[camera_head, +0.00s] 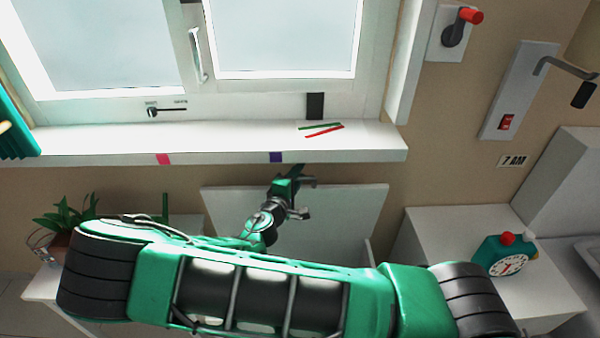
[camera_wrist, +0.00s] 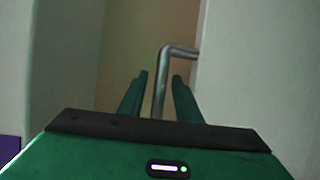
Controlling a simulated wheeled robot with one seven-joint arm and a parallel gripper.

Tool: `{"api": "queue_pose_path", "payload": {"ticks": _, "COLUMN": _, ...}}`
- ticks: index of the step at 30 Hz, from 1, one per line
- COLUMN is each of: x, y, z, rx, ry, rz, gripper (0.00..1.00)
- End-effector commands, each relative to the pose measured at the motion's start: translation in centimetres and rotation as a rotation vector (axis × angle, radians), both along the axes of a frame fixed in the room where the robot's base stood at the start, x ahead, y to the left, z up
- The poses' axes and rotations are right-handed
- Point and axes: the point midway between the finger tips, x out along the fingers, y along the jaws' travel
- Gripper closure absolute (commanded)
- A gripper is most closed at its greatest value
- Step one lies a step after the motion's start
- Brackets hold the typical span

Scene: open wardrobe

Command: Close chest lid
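The chest lid (camera_head: 350,212) is a pale panel standing raised below the window sill in the head view. The chest body is mostly hidden behind my arm. My gripper (camera_head: 302,176) is at the lid's upper middle, just under the sill. In the wrist view my gripper (camera_wrist: 159,80) has its two green fingers apart. A bent grey metal handle (camera_wrist: 161,75) stands between and beyond them, with a visible gap on each side. A pale panel fills the right of the wrist view; I cannot tell for certain that it is the lid.
The window sill (camera_head: 100,140) overhangs close above my gripper and holds a green and a red pencil (camera_head: 324,131). A white cabinet (camera_head: 440,225) with a green clock (camera_head: 505,258) stands at right. A potted plant (camera_head: 70,222) is at left.

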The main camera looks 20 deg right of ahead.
Motion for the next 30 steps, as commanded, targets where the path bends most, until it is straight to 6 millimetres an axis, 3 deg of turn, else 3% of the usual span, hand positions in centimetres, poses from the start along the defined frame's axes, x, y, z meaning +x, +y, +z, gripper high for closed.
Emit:
{"api": "queue_pose_path", "payload": {"ticks": 6, "x": 1.11, "y": -0.91, "z": -0.05, "rx": -0.001, "ry": -0.001, "rz": 0.001, "gripper": 0.69}}
{"api": "queue_pose_path", "payload": {"ticks": 14, "x": 1.17, "y": -0.97, "z": -0.07, "rx": 0.0, "ry": 0.0, "rz": 0.001, "gripper": 0.69}}
{"api": "queue_pose_path", "payload": {"ticks": 18, "x": 1.15, "y": -0.97, "z": -0.07, "rx": 0.0, "ry": 0.0, "rz": 0.0, "gripper": 0.98}}
{"api": "queue_pose_path", "payload": {"ticks": 19, "x": 1.15, "y": -0.97, "z": -0.08, "rx": 0.0, "ry": 0.0, "rz": 0.0, "gripper": 1.0}}
{"api": "queue_pose_path", "payload": {"ticks": 30, "x": 0.3, "y": -0.08, "z": -0.29, "rx": -0.008, "ry": -0.02, "rz": 0.008, "gripper": 1.0}}
